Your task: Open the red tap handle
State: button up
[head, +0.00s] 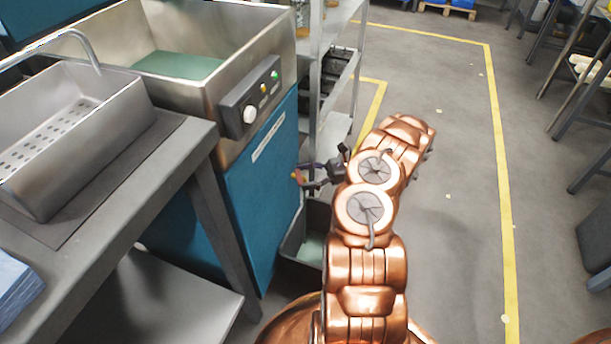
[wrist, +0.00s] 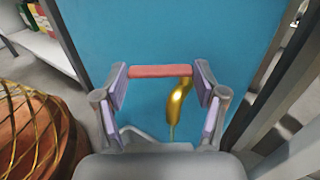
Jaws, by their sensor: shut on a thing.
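The red tap handle (wrist: 160,71) is a short bar lying level across the wrist view, in front of a blue panel. My gripper (wrist: 161,80) has one finger at each end of the bar and is shut on it lengthwise. A gold tap spout (wrist: 178,100) curves down below the handle, right of its middle. In the head view my gripper (head: 311,176) is at the blue panel's right edge, with a small bit of the red handle (head: 296,175) showing at its tips. The tap is mostly hidden there.
The blue cabinet panel (head: 262,185) stands under a steel sink unit with a control box (head: 250,98). A dark bin (head: 296,254) sits on the floor below the tap. A metal shelf rack (head: 330,75) stands close behind.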

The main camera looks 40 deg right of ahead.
jog(key=shift+d+r+n+g+y+p, duration=0.15)
jog(key=shift+n+g+y+p, duration=0.1)
jog(key=shift+n+g+p, duration=0.35)
jog(key=shift+d+f+n+g+y+p, duration=0.15)
jog(key=shift+n+g+y+p, duration=0.15)
jog(key=shift+g+p, duration=0.45)
jog(key=shift+w+n+g+p, duration=0.15)
jog(key=shift+n+g+p, duration=0.35)
jog(key=shift+p, duration=0.45)
jog(key=o, duration=1.1)
jog(key=shift+o, duration=0.2)
jog(key=shift+r, duration=0.1)
notch_tip(320, 180, up, 10)
jog(key=shift+c, duration=0.3)
